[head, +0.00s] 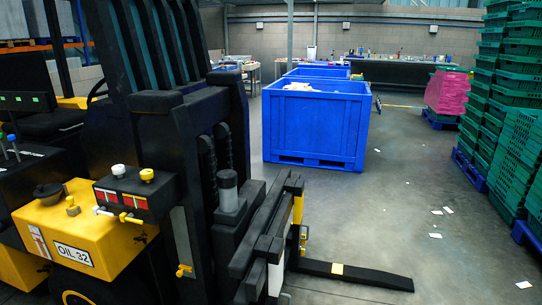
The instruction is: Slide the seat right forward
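A yellow and black forklift (85,235) marked "OIL 32" fills the left side of the head view. A dark, padded-looking shape (45,123) in its cab at the far left appears to be the seat, below a dark panel with small light labels. A steering wheel (97,91) shows just right of it, partly hidden by the black mast (150,60). How far forward the seat sits, and any seat lever, cannot be made out. Neither of my grippers is in view.
The forklift's fork (355,276) sticks out low to the right. Large blue bins (315,128) stand in the middle. Green crate stacks (505,100) and a pink stack (447,92) stand at right. The grey floor between has free room, with scattered paper scraps.

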